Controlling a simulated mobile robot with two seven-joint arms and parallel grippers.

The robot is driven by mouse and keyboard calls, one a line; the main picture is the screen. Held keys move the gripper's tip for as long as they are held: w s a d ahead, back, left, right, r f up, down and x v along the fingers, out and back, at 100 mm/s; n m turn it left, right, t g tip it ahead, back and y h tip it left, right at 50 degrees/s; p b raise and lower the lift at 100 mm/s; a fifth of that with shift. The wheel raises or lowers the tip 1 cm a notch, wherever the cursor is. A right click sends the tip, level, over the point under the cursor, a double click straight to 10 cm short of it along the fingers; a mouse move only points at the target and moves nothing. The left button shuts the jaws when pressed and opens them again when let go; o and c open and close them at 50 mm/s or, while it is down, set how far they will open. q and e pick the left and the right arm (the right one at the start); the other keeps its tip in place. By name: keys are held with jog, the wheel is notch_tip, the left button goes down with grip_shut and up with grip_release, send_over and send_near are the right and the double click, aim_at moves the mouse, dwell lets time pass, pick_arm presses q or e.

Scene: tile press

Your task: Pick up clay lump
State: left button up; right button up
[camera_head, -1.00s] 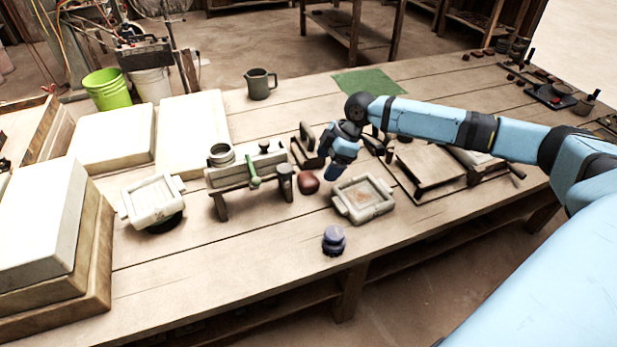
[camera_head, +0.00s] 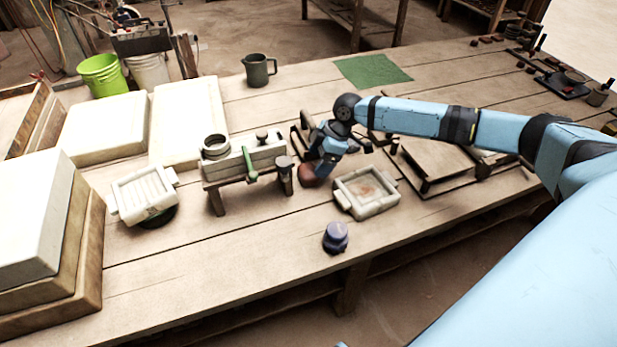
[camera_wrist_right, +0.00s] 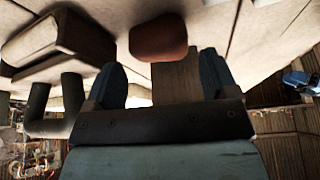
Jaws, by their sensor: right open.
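The clay lump is a small reddish-brown block (camera_head: 308,177) on the wooden table, between the small bench and the square mould. In the right wrist view the lump (camera_wrist_right: 158,38) lies just ahead of the fingers, roughly between them. My right gripper (camera_head: 322,170) is at the lump, partly covering it in the head view. Its two blue fingers (camera_wrist_right: 163,80) are apart with nothing held between them. I cannot tell whether a finger touches the lump. My left gripper is not in view.
A square mould (camera_head: 366,192) stands right of the lump, and a small bench (camera_head: 246,163) stands to the left. A dark blue pot (camera_head: 335,238) is near the front edge. A wooden frame (camera_head: 434,162) lies under my right arm.

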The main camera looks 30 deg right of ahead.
aim_at(311, 169)
jog(key=x, duration=0.5)
jog(key=shift+w+a+b, duration=0.2)
jog(key=shift+w+b, duration=0.05)
jog(key=shift+b, duration=0.15)
jog(key=shift+r, duration=0.15)
jog(key=c, duration=0.7)
